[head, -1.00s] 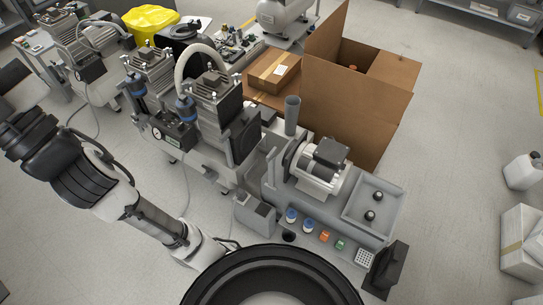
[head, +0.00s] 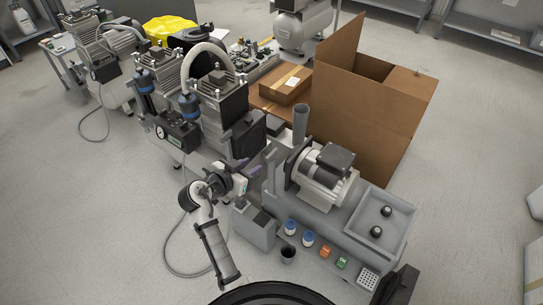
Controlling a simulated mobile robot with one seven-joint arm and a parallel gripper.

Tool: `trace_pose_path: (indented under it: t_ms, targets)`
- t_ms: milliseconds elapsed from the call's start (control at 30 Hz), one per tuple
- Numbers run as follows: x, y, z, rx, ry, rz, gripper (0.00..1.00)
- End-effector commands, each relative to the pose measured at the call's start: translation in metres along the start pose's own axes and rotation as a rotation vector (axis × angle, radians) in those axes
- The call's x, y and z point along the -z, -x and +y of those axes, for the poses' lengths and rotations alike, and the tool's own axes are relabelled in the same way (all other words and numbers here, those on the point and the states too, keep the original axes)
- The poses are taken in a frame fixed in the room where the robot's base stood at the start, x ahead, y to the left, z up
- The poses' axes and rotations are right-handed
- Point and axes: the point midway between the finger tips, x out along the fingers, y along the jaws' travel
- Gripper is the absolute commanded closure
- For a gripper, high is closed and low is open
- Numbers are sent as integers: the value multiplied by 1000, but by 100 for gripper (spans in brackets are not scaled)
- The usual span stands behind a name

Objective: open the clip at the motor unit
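The motor unit (head: 322,172) is a silver ribbed cylinder with a dark box on top, lying on a grey bench (head: 345,215). I cannot make out a clip on it; the clip is too small to tell or hidden. My gripper (head: 256,169) is at the left end of the bench, left of the motor unit and apart from it. Its fingers point right, toward the grey upright bracket at the bench end. They are small and dark here, and I cannot tell whether they are open or shut.
Compressors (head: 218,100) with a pressure gauge (head: 161,132) stand close behind my gripper. An open cardboard box (head: 361,115) stands behind the motor unit.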

Motion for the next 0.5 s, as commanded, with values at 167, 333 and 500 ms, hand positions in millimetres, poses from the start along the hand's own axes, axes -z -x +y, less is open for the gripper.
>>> trace_pose_path:
  t_ms: [167, 333, 500]
  targets:
    - [2, -34, 0, -3, 2, -1, 66]
    - [2, -71, 0, 0, 1, -1, 66]
    - [2, -101, -1, 2, 1, -2, 66]
